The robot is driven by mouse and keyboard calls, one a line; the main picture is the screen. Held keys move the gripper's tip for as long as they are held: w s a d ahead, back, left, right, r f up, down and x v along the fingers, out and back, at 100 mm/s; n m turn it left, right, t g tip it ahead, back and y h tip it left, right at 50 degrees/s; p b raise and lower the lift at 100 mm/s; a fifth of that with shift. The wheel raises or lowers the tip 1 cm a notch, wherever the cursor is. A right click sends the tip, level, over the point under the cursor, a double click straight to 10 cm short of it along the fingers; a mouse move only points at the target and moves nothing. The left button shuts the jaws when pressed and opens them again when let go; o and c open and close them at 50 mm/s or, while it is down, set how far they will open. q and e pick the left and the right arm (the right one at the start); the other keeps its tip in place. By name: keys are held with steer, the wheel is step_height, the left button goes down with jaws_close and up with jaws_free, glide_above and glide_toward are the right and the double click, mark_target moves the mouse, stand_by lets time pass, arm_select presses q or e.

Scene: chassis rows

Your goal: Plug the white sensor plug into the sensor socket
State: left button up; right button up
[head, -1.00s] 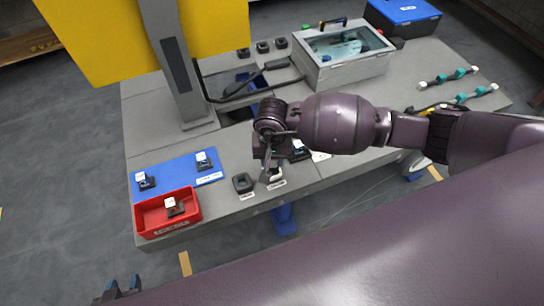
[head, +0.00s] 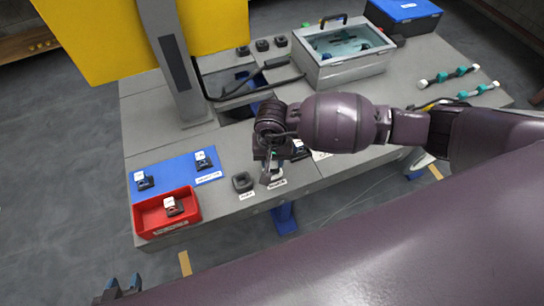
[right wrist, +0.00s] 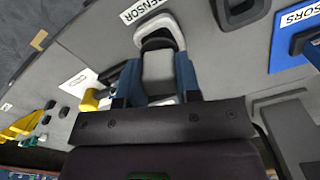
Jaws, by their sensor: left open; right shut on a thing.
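My right gripper (head: 271,180) is low over the front edge of the bench, beside the label strip. In the right wrist view its blue-tipped fingers (right wrist: 155,82) are shut on the white sensor plug (right wrist: 158,66), a pale block with a white rim and dark part at its far end. The plug lies by the SENSOR label (right wrist: 141,10). The sensor socket is hidden by the plug and gripper, so I cannot tell whether the plug is seated. My left gripper (head: 122,289) is open and empty at the lower left, away from the bench.
A black socket (head: 243,181) is just left of my right gripper. A blue mat (head: 176,170) with white-topped plugs and a red tray (head: 146,222) holding another lie at left. A grey case (head: 345,70) and teal-and-white parts (head: 450,76) are behind my right arm.

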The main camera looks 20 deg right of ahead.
steer(key=shift+f, duration=0.5)
arm_select(q)
steer(key=shift+s+f, duration=0.6)
steer(key=shift+f, duration=0.1)
arm_select(e)
steer(key=shift+f, duration=0.1)
arm_select(q)
steer(key=shift+w+f+b, duration=0.1)
steer(key=shift+b, duration=0.25)
arm_select(e)
steer(key=shift+f, duration=0.25)
steer(key=o, duration=1)
arm_select(q)
steer(key=shift+w, duration=0.3)
steer(key=shift+s, duration=0.2)
